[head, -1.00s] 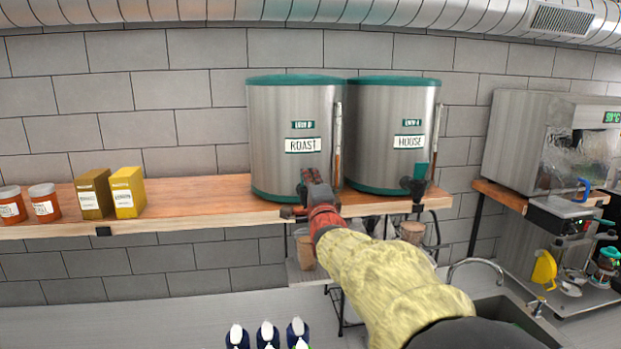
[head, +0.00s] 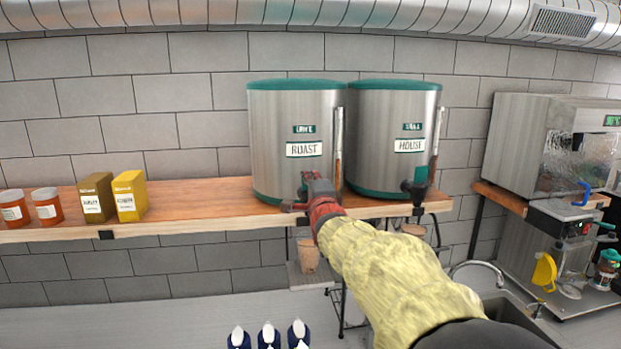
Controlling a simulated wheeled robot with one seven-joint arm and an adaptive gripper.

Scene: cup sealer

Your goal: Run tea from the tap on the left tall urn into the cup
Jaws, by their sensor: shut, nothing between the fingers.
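The left tall urn (head: 285,115), a steel cylinder with a teal lid and a label reading ROAST, stands on the wooden shelf. My gripper (head: 300,190) is shut at the urn's lower front, right at its tap. The tap is mostly hidden behind my gripper, and I cannot tell whether they touch. A brown cup (head: 308,255) stands below the shelf, under the left urn's front, on a small rack. My arm covers the area to its right. What is in the cup cannot be seen.
The right urn (head: 388,120), labelled HOUSE, stands close beside the left one, with its own dark tap (head: 416,190). Blue bottles (head: 268,338) stand in front. A sink tap (head: 478,267) is at right.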

